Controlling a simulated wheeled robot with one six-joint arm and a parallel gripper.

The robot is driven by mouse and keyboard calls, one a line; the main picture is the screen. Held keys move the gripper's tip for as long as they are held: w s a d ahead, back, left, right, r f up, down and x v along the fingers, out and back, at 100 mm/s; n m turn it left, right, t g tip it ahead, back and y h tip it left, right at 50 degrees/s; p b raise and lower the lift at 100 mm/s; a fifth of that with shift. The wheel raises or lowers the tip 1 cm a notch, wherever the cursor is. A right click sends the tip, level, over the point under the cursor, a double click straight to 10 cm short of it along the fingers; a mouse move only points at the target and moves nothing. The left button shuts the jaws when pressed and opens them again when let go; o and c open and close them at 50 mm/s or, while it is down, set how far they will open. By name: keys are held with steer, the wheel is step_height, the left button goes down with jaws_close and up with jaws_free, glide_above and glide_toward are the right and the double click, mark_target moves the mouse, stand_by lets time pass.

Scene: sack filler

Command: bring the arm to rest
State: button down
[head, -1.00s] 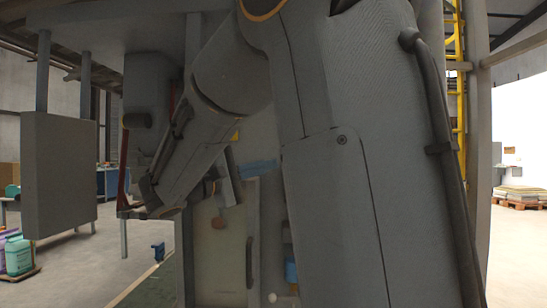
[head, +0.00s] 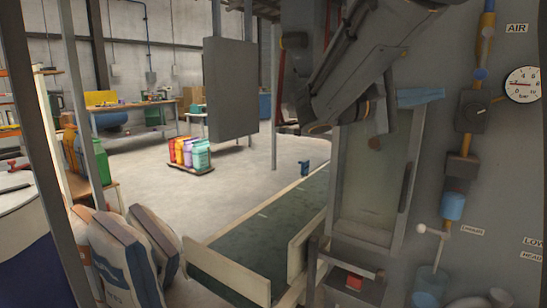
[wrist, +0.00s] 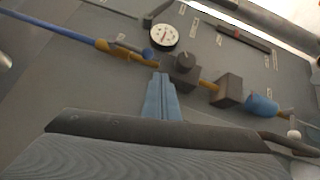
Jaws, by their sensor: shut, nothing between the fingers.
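My arm (head: 350,70) shows in the head view as a grey link slanting down from the top edge. It is in front of the upper part of the grey machine panel.
Stacked sacks (head: 125,255) stand at lower left beside a green conveyor (head: 265,235). Open floor lies beyond.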

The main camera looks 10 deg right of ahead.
steer(key=s+a+f+n+g+y+p, duration=0.15)
steer(key=s+f+y, duration=0.35)
steer(key=f, duration=0.7)
steer(key=s+a+f+y+p, duration=0.15)
steer(key=s+f+y, duration=0.35)
steer(key=f, duration=0.6)
steer(key=s+a+f+m+y+p, duration=0.1)
steer(key=s+a+f+m+y, duration=0.1)
steer(key=a+f, duration=0.4)
steer(key=s+a+f+m+y+p, duration=0.1)
steer(key=s+a+f+y, duration=0.3)
steer(key=a, duration=0.7)
step_height(320, 180, down, 2)
steer(key=m+t+y, duration=0.1)
steer(key=y, duration=0.2)
steer(key=shift+s+f+p, duration=0.2)
steer(key=shift+s+p, duration=0.1)
steer(key=shift+s, duration=0.05)
steer(key=c, duration=2.5)
jaws_free()
